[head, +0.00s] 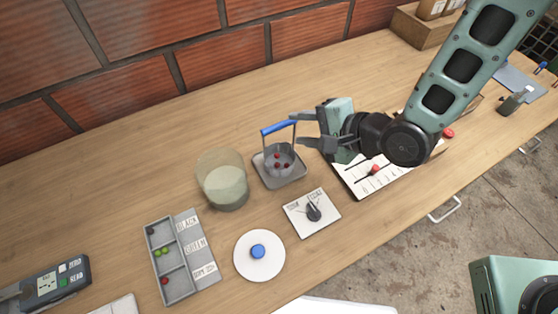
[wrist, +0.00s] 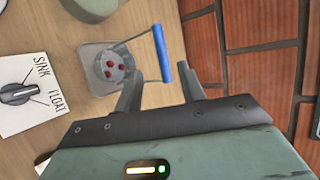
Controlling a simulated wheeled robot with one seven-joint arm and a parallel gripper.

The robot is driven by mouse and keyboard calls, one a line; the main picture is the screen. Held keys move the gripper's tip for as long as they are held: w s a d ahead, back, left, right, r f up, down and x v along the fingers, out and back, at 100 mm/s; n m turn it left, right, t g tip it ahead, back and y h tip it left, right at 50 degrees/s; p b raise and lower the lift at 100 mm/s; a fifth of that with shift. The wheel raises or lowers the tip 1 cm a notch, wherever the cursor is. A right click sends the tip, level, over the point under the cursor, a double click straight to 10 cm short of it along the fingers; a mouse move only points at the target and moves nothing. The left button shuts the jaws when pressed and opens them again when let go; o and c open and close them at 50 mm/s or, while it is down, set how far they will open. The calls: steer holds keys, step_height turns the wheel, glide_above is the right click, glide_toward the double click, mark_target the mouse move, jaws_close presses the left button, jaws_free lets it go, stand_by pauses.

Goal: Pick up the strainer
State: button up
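The strainer is a small grey basket (head: 279,161) with a tall wire bail and a blue grip (head: 278,127). It holds several red berries and stands upright on a square grey tray (head: 282,181). In the wrist view the basket (wrist: 112,67) and blue grip (wrist: 161,53) also show. My gripper (head: 306,131) is open, just right of the blue grip at about its height. In the wrist view, my fingers (wrist: 160,72) are spread, with the lower end of the grip between them. I cannot tell whether either finger touches it.
In front are a SINK/FLOAT dial (head: 313,208), a white disc with a blue button (head: 258,251) and a sorting tray (head: 192,268). A brick wall runs behind. Bare table lies at the back.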

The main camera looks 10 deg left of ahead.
mark_target(283, 126)
steer(key=x, duration=0.3)
steer(key=shift+w+p, duration=0.1)
steer(key=shift+p, duration=0.2)
steer(key=x, duration=0.1)
steer(key=p+x, duration=0.1)
steer(key=x, duration=0.1)
steer(key=p+x, duration=0.1)
steer(key=shift+a+r, duration=0.15)
steer(key=shift+a, duration=0.3)
steer(key=shift+w+a+f, duration=0.2)
steer(key=shift+a+f, duration=0.1)
jaws_close()
